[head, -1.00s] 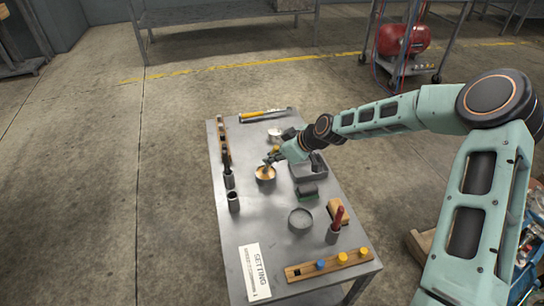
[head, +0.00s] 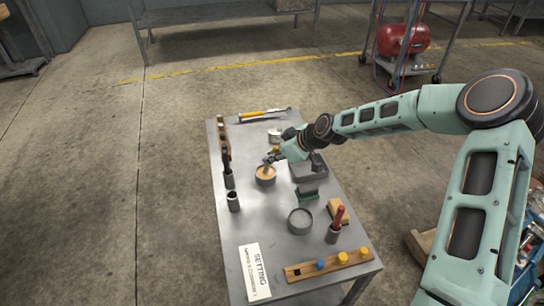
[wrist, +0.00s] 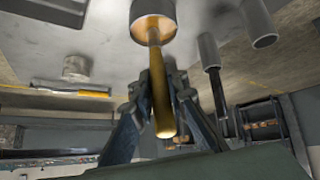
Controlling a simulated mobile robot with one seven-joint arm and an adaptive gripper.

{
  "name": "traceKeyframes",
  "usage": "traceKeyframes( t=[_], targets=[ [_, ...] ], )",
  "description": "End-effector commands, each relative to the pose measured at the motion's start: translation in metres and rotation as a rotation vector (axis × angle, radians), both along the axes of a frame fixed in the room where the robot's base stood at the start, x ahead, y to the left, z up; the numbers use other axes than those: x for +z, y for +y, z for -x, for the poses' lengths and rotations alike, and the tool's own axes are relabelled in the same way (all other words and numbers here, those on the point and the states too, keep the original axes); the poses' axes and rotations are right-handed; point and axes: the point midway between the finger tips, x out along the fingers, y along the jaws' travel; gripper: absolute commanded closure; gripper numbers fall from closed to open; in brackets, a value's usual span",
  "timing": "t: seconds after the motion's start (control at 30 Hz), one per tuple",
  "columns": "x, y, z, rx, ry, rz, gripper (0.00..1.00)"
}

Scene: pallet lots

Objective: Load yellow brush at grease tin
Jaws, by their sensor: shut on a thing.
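My gripper (head: 270,160) is shut on the yellow brush (wrist: 164,112). In the wrist view its fingers (wrist: 160,95) close around the yellow handle. The brush's far end reaches into the open mouth of the grease tin (wrist: 152,10), a round metal tin with amber colour inside. In the head view the grease tin (head: 265,181) stands near the table's middle, just below my gripper. The bristles are hidden in the tin, so I cannot tell how deep they sit.
Dark cups (head: 233,203) stand along the table's left edge. A grey round dish (head: 300,221), a red-handled tool (head: 338,216) and a knobbed wooden rack (head: 330,264) are at the near side.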

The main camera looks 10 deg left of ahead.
Motion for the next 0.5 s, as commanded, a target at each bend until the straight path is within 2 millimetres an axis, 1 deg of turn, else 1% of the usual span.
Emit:
traceKeyframes(
  t=[0.33, 0.5],
  targets=[
    [-0.001, -0.001, 0.001, 0.000, 0.003, 0.001, 1.00],
    [0.009, -0.001, 0.000, 0.000, 0.001, 0.002, 1.00]
  ],
)
